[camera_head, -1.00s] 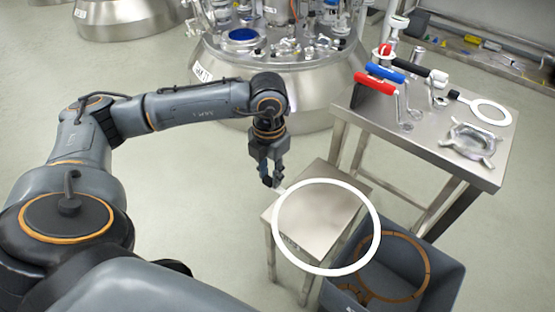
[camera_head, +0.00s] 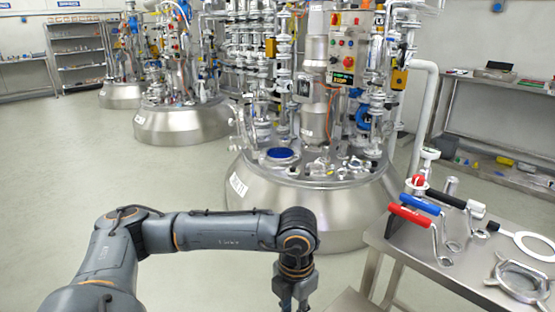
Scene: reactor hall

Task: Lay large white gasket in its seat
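I cannot tell which part is the gasket's seat. My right gripper is not in view.
The steel table (camera_head: 440,283) at right holds a red-handled tool (camera_head: 412,217), a blue-handled tool (camera_head: 418,204), a white ring with a dark handle (camera_head: 528,243) and a metal clamp frame (camera_head: 520,280). Further vessels stand at back left. The floor at left is clear.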

